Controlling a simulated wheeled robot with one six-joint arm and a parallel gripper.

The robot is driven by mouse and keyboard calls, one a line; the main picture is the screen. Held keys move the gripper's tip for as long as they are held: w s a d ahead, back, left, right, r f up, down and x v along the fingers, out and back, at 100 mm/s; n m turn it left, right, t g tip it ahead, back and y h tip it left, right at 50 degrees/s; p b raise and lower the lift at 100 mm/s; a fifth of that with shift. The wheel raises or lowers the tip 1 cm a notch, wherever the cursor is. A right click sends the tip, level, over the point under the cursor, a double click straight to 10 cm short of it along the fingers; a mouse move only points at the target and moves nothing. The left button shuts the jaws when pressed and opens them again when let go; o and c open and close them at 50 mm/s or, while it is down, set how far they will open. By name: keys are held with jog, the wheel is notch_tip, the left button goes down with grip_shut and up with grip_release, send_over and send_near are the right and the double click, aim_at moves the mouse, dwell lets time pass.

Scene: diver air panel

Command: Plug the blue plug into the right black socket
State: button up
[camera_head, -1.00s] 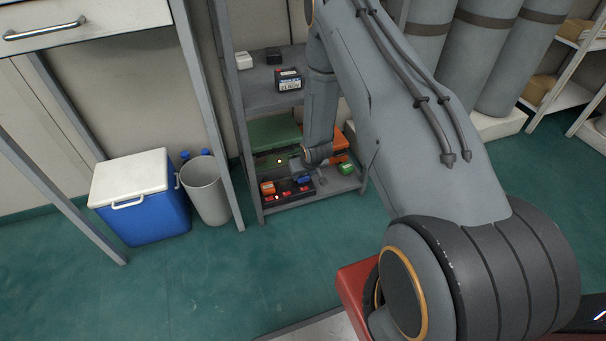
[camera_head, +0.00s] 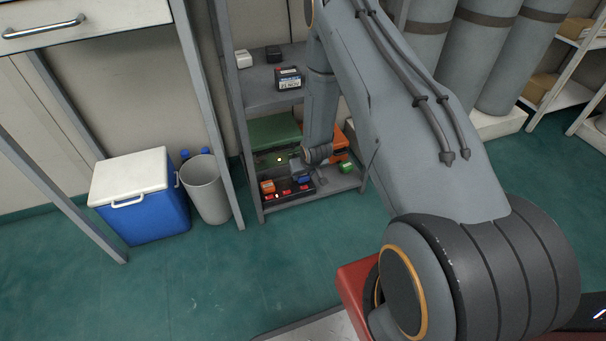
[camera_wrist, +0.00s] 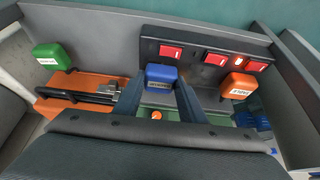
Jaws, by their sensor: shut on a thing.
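The blue plug (camera_wrist: 161,76) sits between the two fingertips of my gripper (camera_wrist: 159,88) in the wrist view, and the jaws are shut on it. It is at the edge of the black panel (camera_wrist: 195,66), near a red switch. In the head view, my gripper (camera_head: 301,172) is low over the right part of the panel (camera_head: 290,197), and only a bit of blue shows. The right black socket is hidden by the plug and gripper, so I cannot tell whether the plug is in it. An orange plug (camera_head: 267,187) sits at the panel's left end in the head view.
A green plug (camera_head: 347,167) lies right of the panel on the low shelf. A green case (camera_head: 274,130) and an orange thing (camera_head: 338,142) stand behind. The shelf post (camera_head: 247,165) and upper shelf (camera_head: 262,97) are close. A bin (camera_head: 205,190) and cooler (camera_head: 140,200) stand left.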

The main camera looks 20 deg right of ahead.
jog(key=shift+f, duration=0.4)
dwell(0.9)
jog(key=o, duration=1.3)
jog(key=shift+c, duration=0.2)
